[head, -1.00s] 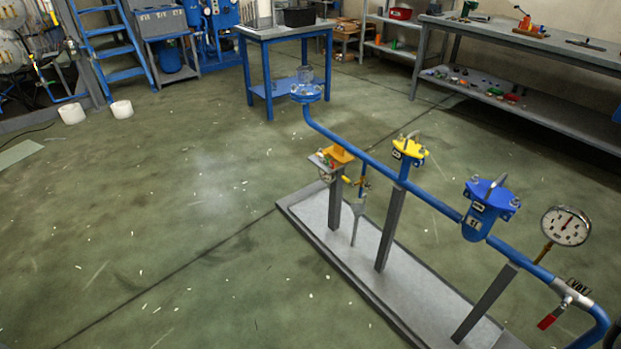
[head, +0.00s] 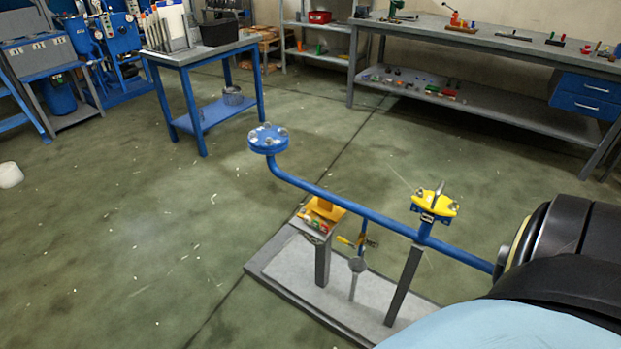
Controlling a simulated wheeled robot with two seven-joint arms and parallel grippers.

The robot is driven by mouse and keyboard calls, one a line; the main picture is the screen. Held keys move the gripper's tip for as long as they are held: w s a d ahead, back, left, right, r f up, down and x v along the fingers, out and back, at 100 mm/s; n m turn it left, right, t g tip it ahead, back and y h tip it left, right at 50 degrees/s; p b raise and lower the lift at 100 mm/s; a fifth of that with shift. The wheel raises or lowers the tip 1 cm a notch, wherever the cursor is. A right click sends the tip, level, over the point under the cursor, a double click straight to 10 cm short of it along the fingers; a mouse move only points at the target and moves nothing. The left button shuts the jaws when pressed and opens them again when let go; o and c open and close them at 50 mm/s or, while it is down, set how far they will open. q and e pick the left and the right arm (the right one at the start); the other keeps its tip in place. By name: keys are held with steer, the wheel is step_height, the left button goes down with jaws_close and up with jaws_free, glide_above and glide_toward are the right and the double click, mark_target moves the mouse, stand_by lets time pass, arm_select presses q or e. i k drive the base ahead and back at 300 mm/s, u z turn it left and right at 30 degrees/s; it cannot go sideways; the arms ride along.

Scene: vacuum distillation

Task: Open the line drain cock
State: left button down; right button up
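The blue pipe line (head: 385,221) runs from a round blue flange (head: 268,139) at its left end down to the right. A small cock with a yellow lever (head: 346,241), seemingly the line drain cock, hangs under the pipe on a short branch. Whether it is open or shut is too small to tell. A grey funnel-like cup (head: 357,265) on a thin stand is below it. Part of my own arm, black and light blue, fills the lower right and hides the right part of the line. Neither of my grippers shows.
A yellow-topped valve (head: 434,204) sits on the pipe right of the cock. A small post-mounted tray (head: 312,226) with an orange block stands left of it. The grey base plate (head: 285,270) carries the posts.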

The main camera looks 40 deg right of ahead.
mark_target(342, 239)
steer(key=i, duration=2.15)
steer(key=z, duration=3.1)
